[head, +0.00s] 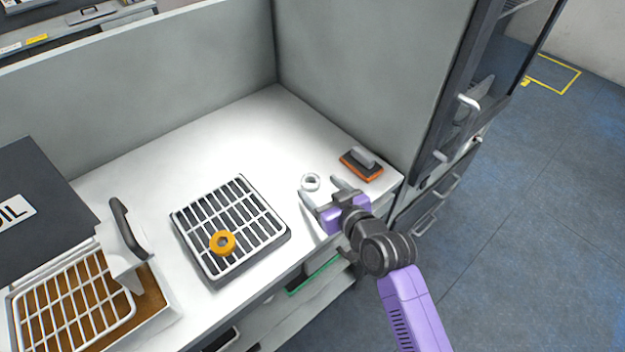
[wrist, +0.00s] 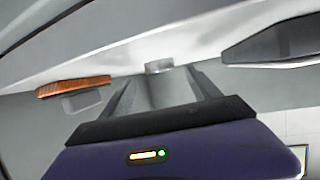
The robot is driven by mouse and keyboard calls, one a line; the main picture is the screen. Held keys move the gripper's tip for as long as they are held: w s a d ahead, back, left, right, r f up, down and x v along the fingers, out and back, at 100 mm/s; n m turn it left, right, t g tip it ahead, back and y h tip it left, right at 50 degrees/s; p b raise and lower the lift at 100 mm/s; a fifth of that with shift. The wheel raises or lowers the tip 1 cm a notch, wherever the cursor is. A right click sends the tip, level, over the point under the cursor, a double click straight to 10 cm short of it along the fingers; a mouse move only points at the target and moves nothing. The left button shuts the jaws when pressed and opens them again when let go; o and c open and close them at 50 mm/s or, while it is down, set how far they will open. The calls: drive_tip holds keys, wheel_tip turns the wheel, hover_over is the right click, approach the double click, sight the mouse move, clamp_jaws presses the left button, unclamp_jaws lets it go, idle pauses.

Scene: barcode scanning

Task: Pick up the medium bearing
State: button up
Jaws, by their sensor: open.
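A small silver-white ring, which looks like the bearing (head: 310,182), lies on the white worktop near its right side.
An orange-and-grey block tool (head: 362,165) lies right of the ring. A slatted rack (head: 282,243) sits mid-counter. Grey partitions close the back and right. The worktop (head: 220,150) behind the rack is clear.

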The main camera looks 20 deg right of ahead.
sight(310, 179)
drive_tip(key=shift+p+x, duration=0.3)
drive_tip(key=shift+x, duration=1.75)
drive_tip(key=shift+f, duration=0.1)
clamp_jaws()
